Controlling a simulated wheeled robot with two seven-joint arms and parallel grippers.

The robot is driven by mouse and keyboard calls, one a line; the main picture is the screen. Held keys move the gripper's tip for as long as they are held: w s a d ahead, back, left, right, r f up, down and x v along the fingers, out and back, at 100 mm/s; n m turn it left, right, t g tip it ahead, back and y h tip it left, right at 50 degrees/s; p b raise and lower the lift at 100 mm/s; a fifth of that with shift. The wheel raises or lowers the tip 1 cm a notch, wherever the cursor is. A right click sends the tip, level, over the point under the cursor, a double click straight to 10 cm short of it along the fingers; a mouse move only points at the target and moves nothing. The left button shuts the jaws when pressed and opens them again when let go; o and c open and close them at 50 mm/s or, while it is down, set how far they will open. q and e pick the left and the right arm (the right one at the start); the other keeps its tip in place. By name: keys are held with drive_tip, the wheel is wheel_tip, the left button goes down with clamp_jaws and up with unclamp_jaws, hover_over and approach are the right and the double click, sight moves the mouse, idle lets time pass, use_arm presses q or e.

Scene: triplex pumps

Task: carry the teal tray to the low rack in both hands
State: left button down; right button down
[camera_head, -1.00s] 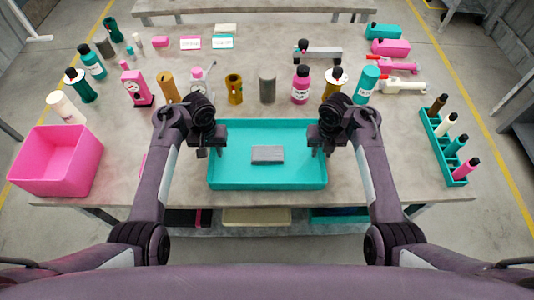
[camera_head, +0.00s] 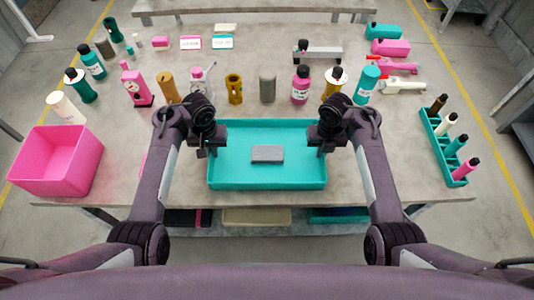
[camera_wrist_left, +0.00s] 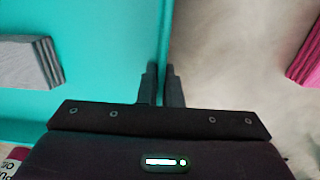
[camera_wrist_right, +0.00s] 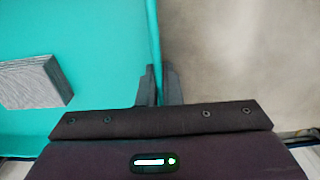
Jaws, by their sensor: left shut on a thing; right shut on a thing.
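The teal tray (camera_head: 230,178) is at the front middle of the table, with a grey block (camera_head: 267,154) lying in it. My left gripper (camera_head: 212,152) is shut on the tray's left wall; the left wrist view shows its fingers (camera_wrist_left: 161,88) on either side of the thin wall. My right gripper (camera_head: 322,152) is shut on the right wall, and the right wrist view shows its fingers (camera_wrist_right: 159,86) around it. I cannot tell whether the tray is lifted off the table. A low shelf (camera_head: 290,228) under the table's front edge holds several trays or boxes.
A pink bin (camera_head: 58,165) stands at the left front. A teal rack of bottles (camera_head: 440,150) stands at the right. Several bottles and holders, such as a pink bottle (camera_head: 300,85), line the table behind the tray. Bare tabletop lies on both sides of the tray.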

use_arm(q)
drive_tip(key=shift+r, duration=0.15)
use_arm(e)
drive_tip(key=shift+r, duration=0.2)
